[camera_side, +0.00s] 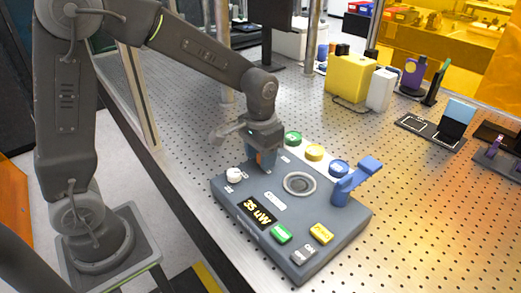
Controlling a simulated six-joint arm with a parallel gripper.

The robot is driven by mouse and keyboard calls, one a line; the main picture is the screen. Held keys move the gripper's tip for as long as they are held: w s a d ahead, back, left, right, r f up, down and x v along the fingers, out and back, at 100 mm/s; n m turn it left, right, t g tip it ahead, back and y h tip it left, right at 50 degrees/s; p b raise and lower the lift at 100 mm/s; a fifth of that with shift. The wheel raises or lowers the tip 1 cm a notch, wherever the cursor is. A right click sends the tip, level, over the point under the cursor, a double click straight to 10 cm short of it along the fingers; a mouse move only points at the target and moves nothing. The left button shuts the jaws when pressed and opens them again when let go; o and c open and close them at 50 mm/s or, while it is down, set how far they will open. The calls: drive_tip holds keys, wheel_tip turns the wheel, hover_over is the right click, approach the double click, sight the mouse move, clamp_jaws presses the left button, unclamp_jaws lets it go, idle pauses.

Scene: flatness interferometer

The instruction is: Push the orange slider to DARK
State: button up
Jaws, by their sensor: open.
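The grey control box (292,232) stands on the perforated metal table. Whether a jaw touches the slider cannot be told. The jaws hide most of the slider and its track, and the DARK label cannot be made out.
A white knob (234,175) is at left, beside a display (257,213) reading 35 uW.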

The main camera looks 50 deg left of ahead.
sight(258, 165)
wheel_tip(258, 165, up, 14)
idle(0.5)
drive_tip(key=shift+f, duration=0.1)
drive_tip(key=s+a+f+t, duration=0.1)
drive_tip(key=s+t, duration=0.4)
drive_tip(key=s, duration=1.2)
drive_tip(key=shift+a+f+t, duration=0.2)
drive_tip(key=shift+f+t, duration=0.1)
drive_tip(key=shift+f, duration=0.4)
